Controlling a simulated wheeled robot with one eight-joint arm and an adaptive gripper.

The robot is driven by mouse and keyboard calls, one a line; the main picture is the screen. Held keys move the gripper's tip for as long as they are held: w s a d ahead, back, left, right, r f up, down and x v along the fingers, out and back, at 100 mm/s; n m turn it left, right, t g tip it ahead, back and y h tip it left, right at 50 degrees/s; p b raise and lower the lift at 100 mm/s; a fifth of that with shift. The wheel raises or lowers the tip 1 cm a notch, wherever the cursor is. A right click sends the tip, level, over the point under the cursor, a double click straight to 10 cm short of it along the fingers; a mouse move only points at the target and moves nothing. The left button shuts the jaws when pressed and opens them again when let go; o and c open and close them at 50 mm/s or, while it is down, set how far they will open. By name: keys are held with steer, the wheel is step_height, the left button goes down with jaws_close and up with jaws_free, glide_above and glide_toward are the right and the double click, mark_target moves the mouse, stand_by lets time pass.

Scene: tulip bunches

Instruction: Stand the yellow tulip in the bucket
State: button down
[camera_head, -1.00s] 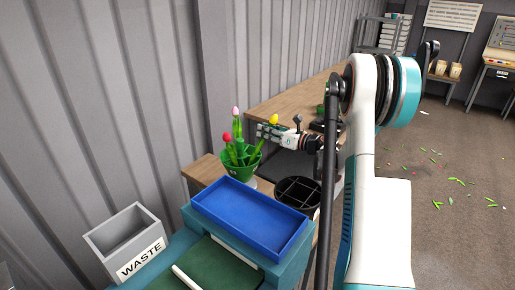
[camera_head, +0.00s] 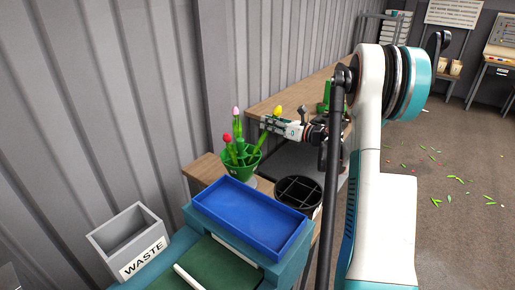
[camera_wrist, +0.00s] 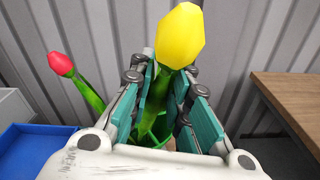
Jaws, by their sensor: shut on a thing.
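The yellow tulip (camera_wrist: 180,36) is upright between the fingers of my gripper (camera_wrist: 170,95), which is shut on its green stem. In the head view the yellow tulip (camera_head: 278,111) and my gripper (camera_head: 265,124) are just right of and above the green bucket (camera_head: 240,167). A red tulip (camera_head: 227,139) and a pink tulip (camera_head: 236,111) stand in the bucket. In the wrist view the red tulip (camera_wrist: 62,64) leans at the left. The lower end of the yellow tulip's stem is hard to make out, and the gripper hides much of the bucket there.
An empty blue tray (camera_head: 250,215) lies in front of the bucket. A black divided round container (camera_head: 298,191) stands right of it. A grey waste bin (camera_head: 127,237) is at left. A wooden table (camera_head: 290,100) lies behind, and a corrugated wall (camera_head: 120,90) runs along the left.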

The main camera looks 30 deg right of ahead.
mark_target(278, 108)
steer(key=shift+s+d+r+p, duration=0.15)
steer(key=shift+r+p, duration=0.45)
steer(key=shift+r, duration=0.5)
steer(key=shift+s+d+r+p, duration=0.1)
steer(key=shift+r+p, duration=0.5)
steer(key=shift+r, duration=0.55)
steer(key=shift+s+d+r+p, duration=0.15)
steer(key=shift+r+p, duration=0.45)
steer(key=shift+r, duration=0.5)
